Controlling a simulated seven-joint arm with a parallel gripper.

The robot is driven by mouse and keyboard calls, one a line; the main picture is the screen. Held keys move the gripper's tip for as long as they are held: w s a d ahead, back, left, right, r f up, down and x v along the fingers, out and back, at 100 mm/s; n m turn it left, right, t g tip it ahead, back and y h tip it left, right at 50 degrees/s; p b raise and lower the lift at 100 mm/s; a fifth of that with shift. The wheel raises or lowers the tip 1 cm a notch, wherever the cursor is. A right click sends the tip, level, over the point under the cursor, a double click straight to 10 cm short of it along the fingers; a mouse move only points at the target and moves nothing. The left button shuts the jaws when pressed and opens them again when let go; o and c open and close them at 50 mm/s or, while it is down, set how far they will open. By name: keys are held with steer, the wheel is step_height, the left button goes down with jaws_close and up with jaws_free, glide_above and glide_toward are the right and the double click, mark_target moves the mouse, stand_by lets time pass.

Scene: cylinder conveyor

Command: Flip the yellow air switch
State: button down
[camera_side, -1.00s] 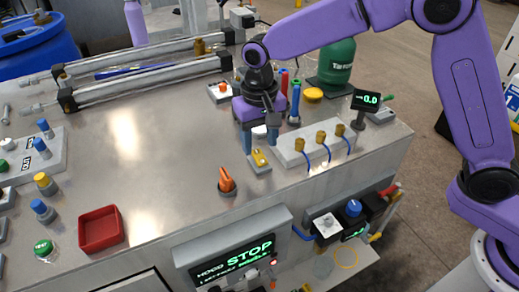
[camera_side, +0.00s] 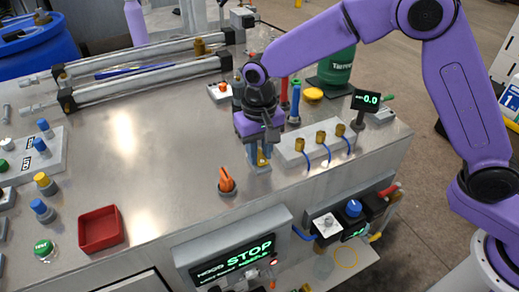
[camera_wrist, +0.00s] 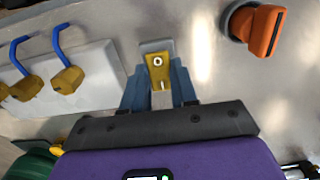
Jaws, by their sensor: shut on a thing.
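The yellow air switch (camera_side: 262,157) is a small yellow toggle on a grey base on the metal bench top. In the side view my gripper (camera_side: 259,161) is down over it and its blue fingers partly hide it. In the wrist view the yellow switch (camera_wrist: 158,70) shows a round mark and a short line, and it sits between my two blue fingertips (camera_wrist: 158,82). The fingers are closed in on its sides. The grey base (camera_wrist: 155,46) shows just beyond the fingertips.
A grey block with several brass fittings and blue hoses (camera_side: 310,148) stands close to the right of the switch. An orange knob (camera_side: 227,181) is to the front left. A red tray (camera_side: 100,229) lies farther left. The middle of the bench top is bare.

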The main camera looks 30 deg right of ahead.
steer(key=shift+w+g, duration=0.3)
steer(key=shift+g, duration=0.9)
steer(key=shift+w+g, duration=0.3)
steer(key=shift+g, duration=0.9)
steer(key=c, duration=0.9)
jaws_free()
steer(key=v, duration=0.7)
steer(key=shift+w+r, duration=0.15)
steer(key=shift+w, duration=0.05)
